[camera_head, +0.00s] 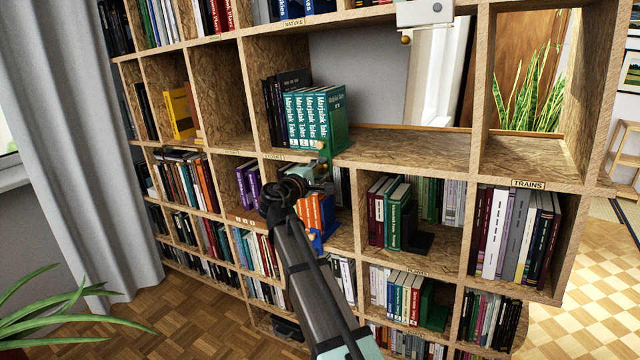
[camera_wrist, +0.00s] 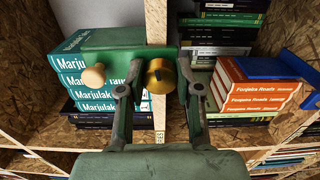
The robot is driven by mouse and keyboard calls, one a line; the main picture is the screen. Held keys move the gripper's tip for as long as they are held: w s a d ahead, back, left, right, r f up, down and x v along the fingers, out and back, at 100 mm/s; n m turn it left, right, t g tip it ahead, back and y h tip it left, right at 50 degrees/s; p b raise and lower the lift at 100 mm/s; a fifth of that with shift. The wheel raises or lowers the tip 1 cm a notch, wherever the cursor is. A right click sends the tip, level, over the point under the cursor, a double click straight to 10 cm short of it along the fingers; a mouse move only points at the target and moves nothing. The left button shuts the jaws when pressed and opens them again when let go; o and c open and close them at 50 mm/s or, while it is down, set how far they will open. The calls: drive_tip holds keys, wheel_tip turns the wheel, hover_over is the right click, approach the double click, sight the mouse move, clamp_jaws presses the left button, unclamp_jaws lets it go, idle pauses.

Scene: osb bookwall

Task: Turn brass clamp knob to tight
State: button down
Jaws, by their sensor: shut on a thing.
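The brass clamp knob (camera_wrist: 160,77) is in the middle of the wrist view, round and golden, in front of the shelf board's edge. My gripper (camera_wrist: 161,69) has one finger on each side of it and is shut on it. The knob belongs to a green bookend clamp (camera_wrist: 112,62), which carries a pale wooden knob (camera_wrist: 93,76). In the head view the green clamp (camera_head: 338,130) stands on the shelf board, right of the green Marjulak Tales books (camera_head: 308,120). My gripper (camera_head: 322,172) is at the board's front edge there and hides the brass knob. I cannot read a tightness mark.
Orange books (camera_head: 317,213) with a blue bookend (camera_head: 316,241) stand in the compartment below my gripper. They also show close to the right finger in the wrist view (camera_wrist: 248,92). The shelf board (camera_head: 410,150) right of the clamp is bare.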

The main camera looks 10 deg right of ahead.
drive_tip(key=m+b, duration=0.4)
drive_tip(key=b, duration=0.1)
drive_tip(key=shift+w+f+m, duration=0.1)
drive_tip(key=shift+f+m, duration=0.15)
drive_tip(key=shift+m, duration=0.05)
drive_tip(key=m+b, duration=0.3)
drive_tip(key=b, duration=0.1)
drive_tip(key=shift+r, duration=0.2)
drive_tip(key=shift+m, duration=0.3)
drive_tip(key=c, duration=0.8)
unclamp_jaws()
drive_tip(key=shift+o, duration=0.2)
drive_tip(key=v, duration=1.2)
